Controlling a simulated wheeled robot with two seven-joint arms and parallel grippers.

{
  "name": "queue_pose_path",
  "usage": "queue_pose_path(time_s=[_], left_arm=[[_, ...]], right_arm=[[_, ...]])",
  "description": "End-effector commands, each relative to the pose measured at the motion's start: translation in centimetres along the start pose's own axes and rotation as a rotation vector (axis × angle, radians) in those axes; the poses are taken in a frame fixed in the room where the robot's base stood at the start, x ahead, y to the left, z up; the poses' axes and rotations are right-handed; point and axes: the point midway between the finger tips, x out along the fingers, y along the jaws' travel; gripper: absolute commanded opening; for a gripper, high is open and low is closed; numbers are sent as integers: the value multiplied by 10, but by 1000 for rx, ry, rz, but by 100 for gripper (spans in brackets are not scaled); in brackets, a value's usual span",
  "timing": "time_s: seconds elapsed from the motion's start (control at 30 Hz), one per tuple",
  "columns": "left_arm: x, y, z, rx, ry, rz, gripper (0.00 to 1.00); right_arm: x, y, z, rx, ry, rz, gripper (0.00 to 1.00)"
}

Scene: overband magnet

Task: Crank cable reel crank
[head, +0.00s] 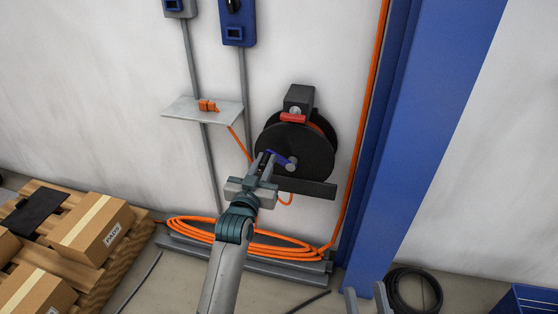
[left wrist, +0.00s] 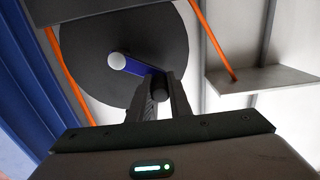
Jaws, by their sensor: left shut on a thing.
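The cable reel (head: 312,150) is a black drum on the white wall with orange cable on it. Its blue crank (head: 279,157) runs from a pale hub (head: 291,167) up and left to the handle end. My left gripper (head: 265,162) is at that end. In the left wrist view the blue crank (left wrist: 138,66) reaches the dark handle (left wrist: 158,95) between the fingers of my left gripper (left wrist: 160,92), shut on it. The fingers partly hide the handle. My right gripper (head: 366,299) shows only as two grey fingers, spread apart and empty, at the bottom edge.
A grey shelf (head: 190,108) with an orange plug (head: 208,106) is left of the reel. Orange cable coils (head: 190,232) lie low below it. A blue column (head: 420,130) stands close right. A pallet with boxes (head: 92,229) is at left.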

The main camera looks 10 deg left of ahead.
Motion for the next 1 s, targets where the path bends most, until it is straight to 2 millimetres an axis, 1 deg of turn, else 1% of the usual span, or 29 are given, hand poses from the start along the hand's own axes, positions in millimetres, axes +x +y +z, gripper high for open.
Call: queue_pose_path(time_s=[0.33, 0.7, 1.0], left_arm=[[0, -1, 3, 0, -2, 0, 0], [0, -8, 24, 0, -3, 1, 0], [0, -8, 26, 0, -3, 1, 0]], right_arm=[[-1, 0, 1, 1, 1, 3, 31], [-5, 1, 8, 0, 0, 1, 31], [-4, 1, 9, 0, 0, 0, 31]])
